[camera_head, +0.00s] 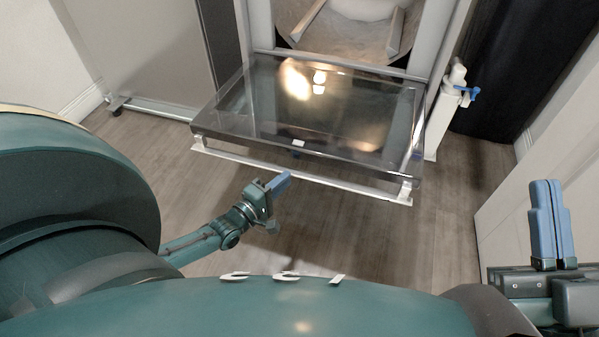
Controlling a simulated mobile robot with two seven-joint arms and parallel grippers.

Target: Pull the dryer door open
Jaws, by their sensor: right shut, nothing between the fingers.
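The dryer door (255,115) is a glass-topped panel in a pale frame. It is swung down, roughly level, in front of the opening. The drum (345,40) shows behind it, with pale fins inside. My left gripper (283,182) is below and in front of the door's front edge, and looks apart from it. Its blue fingers are seen edge-on, so their gap is unclear. My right gripper (545,190) is at the far right, away from the door, with its blue fingers together and pointing up. Nothing is in it.
A white post with a blue valve handle (470,94) stands right of the door. A pale panel (545,160) is at the right, beside a dark cylinder (515,60). A grey panel (150,50) stands at the left. Wooden floor (440,220) is clear in front.

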